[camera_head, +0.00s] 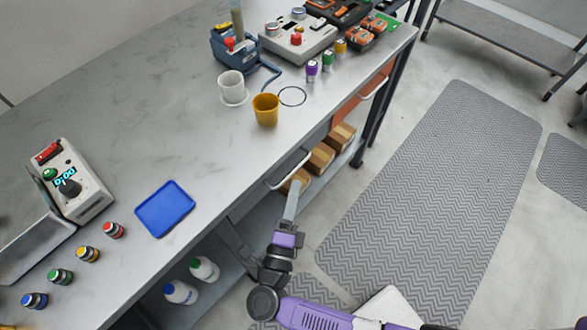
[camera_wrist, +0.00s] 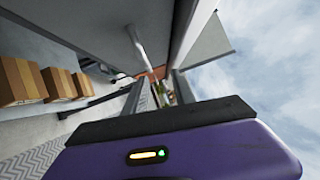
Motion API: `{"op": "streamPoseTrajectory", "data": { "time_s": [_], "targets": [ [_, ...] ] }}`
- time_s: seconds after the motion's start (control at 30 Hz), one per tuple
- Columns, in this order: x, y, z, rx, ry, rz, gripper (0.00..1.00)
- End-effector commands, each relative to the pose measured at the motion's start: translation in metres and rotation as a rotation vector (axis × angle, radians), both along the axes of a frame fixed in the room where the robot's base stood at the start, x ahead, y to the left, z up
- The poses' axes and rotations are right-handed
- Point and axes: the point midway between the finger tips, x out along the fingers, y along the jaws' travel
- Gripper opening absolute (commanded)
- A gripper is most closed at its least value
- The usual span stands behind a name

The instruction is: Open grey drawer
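The grey drawer (camera_head: 299,157) is under the front edge of the grey worktop, with a pale bar handle (camera_head: 289,172) standing out from it. It looks shut, though the worktop hides most of its front. My gripper (camera_head: 291,196) reaches up from below to the handle's near end. In the wrist view, my gripper (camera_wrist: 160,88) shows two fingers with a gap between them. The handle (camera_wrist: 139,45) shows just past the fingertips; I cannot tell if they touch it.
An orange drawer (camera_head: 350,105) with its own handle is farther along the table. Cardboard boxes (camera_head: 320,158) and white bottles (camera_head: 205,269) stand on the shelf below. A yellow cup (camera_head: 266,110) and a blue tray (camera_head: 165,208) are on the worktop. The matted floor to the right is open.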

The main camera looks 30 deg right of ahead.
Motion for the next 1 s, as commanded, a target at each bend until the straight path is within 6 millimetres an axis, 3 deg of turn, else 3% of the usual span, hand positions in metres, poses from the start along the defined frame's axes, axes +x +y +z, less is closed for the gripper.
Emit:
{"op": "streamPoseTrajectory", "data": {
  "time_s": [0.13,0.33,0.8,1.0],
  "targets": [
    [0.011,0.017,-0.01,0.078,-0.004,-0.068,0.32],
    [0.015,0.021,-0.014,0.112,-0.003,-0.106,0.32],
    [0.052,-0.03,-0.009,0.111,-0.004,-0.107,0.32],
    [0.059,-0.039,-0.009,0.111,-0.002,-0.105,0.32]
  ]
}}
